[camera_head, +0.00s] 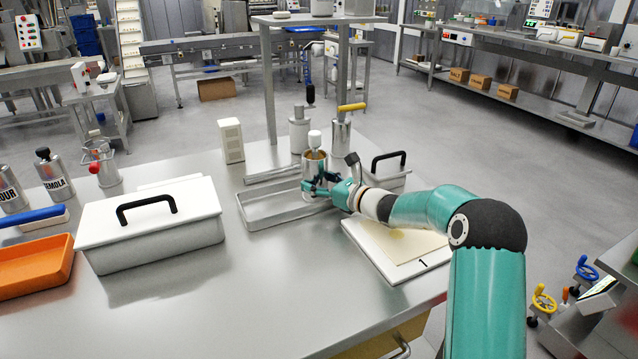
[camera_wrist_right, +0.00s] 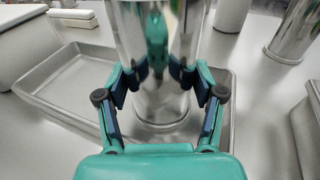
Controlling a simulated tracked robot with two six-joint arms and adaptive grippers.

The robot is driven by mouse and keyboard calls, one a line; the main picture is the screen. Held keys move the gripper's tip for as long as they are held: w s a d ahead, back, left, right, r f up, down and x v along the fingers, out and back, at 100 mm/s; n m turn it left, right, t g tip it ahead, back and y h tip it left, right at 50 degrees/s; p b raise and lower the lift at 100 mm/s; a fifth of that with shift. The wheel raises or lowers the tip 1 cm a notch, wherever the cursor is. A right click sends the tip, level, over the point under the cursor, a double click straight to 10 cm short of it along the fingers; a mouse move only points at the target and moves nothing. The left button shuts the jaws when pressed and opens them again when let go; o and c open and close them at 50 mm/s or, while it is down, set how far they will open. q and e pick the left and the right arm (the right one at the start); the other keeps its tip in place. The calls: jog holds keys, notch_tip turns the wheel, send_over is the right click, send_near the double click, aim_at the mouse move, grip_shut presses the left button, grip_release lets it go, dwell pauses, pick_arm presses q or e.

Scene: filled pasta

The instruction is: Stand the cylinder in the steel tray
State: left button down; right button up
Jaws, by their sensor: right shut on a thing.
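The shiny steel cylinder (camera_head: 314,166) is upright at the right end of the steel tray (camera_head: 262,221). A white knob and a brownish part show at its top. My right gripper (camera_head: 320,184) is shut around its side. In the right wrist view the cylinder (camera_wrist_right: 158,105) is between the two fingers (camera_wrist_right: 160,75), with its lower end over the right part of the tray (camera_wrist_right: 60,85). I cannot tell whether its base touches the tray floor. The tray's left part is empty. My left gripper is not in view.
A white lidded box (camera_head: 150,245) with a black handle stands left of the tray. A white board (camera_head: 412,262) lies to the right. Behind are a white block (camera_head: 231,141), a steel bottle (camera_head: 299,132) and a steel container (camera_head: 341,135). The front of the table is clear.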

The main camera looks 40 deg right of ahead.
jog(key=o, duration=1.1)
jog(key=shift+c, duration=0.2)
jog(key=shift+s+d, duration=0.15)
jog(key=shift+s, duration=0.45)
jog(key=s, duration=0.3)
jog(key=s+d+r, duration=0.1)
jog(key=s, duration=0.6)
jog(key=shift+s+d+r, duration=0.15)
jog(key=shift+s, duration=0.2)
